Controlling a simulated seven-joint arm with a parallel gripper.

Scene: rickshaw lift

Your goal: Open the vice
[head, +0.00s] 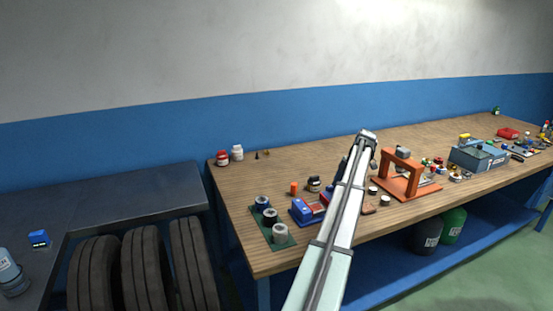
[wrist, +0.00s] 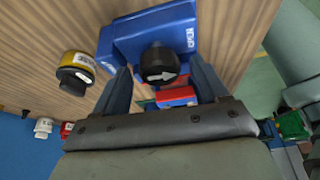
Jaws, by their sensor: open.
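The blue vice (head: 302,210) sits near the front edge of the workbench in the head view, left of my arm, which hides part of it. In the wrist view the blue vice body (wrist: 150,27) fills the top middle. Its black round knob (wrist: 160,65) carries a white arrow. A red part (wrist: 176,97) shows below the knob. My gripper (wrist: 161,68) is open, with one finger on each side of the knob. I cannot tell whether the fingers touch it. In the head view my arm largely hides the gripper.
A yellow-banded jar (wrist: 77,70) stands close to the left finger. A green mat (head: 272,235) with several spools lies left of the vice. An orange press-like frame (head: 400,172) stands to the right.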

